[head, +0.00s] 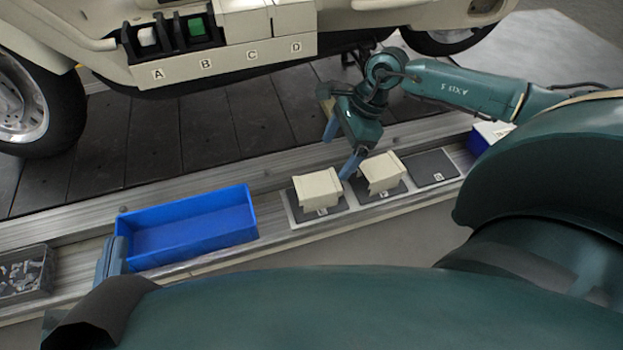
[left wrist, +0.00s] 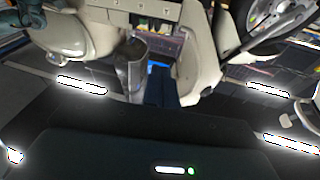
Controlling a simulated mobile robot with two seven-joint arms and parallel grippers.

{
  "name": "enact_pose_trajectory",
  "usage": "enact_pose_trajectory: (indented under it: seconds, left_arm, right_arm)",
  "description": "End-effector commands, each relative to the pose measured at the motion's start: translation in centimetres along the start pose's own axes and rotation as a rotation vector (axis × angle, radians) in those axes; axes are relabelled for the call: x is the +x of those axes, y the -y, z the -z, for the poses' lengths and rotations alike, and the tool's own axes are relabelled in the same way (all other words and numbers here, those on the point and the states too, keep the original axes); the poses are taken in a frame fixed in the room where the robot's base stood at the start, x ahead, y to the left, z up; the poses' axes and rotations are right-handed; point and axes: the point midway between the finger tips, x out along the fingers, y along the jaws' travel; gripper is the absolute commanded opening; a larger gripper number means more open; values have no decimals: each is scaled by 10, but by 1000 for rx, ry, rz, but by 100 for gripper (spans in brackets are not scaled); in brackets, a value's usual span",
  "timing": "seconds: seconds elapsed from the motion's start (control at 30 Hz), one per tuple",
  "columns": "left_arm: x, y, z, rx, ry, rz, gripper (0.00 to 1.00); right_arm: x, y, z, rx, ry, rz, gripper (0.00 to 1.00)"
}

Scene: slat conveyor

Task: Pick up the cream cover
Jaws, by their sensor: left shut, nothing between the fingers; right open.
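Two cream covers rest on dark labelled pads on the conveyor's edge: the left cover (head: 318,190) and the right cover (head: 382,173). My right gripper (head: 340,154) is open and empty, above and behind them. Its nearer blue finger reaches down by the gap between the two covers; I cannot tell whether it touches either. My left gripper (head: 112,257) is shut and empty at the left end of the blue bin, partly hidden by my arm. Its closed blue fingers also show in the left wrist view (left wrist: 160,88).
A blue bin (head: 250,213) looks empty. A grey box (head: 48,272) holds small parts. A bare pad (head: 432,167) lies right of the covers. The vehicle (head: 90,20) has open slots A and B, with C and D covered. A blue box (head: 478,141) stands far right.

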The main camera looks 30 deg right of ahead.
Motion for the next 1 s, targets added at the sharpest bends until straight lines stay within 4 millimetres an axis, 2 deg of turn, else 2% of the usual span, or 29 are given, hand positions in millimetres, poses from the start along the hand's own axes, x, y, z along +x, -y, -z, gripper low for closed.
enact_pose_trajectory:
  seconds: [0.1, 0.3, 0.57, 0.8, 1.0]
  left_arm:
    - [0, -1, -4, -17, -10, -4, 0]
    - [0, -4, -4, -50, -27, -12, 0]
    - [2, -4, -2, -56, -48, -18, 0]
    - [13, 6, 20, 44, -212, -29, 0]
    - [16, 8, 29, 72, -256, -31, 0]
  right_arm:
    - [26, -1, 0, 0, 3, -4, 85]
    - [61, -1, 0, 1, 5, -3, 85]
    - [81, 0, 0, 2, 5, -2, 85]
    - [118, 2, 4, 1, 6, -4, 85]
    - [126, 2, 4, 2, 5, -3, 85]
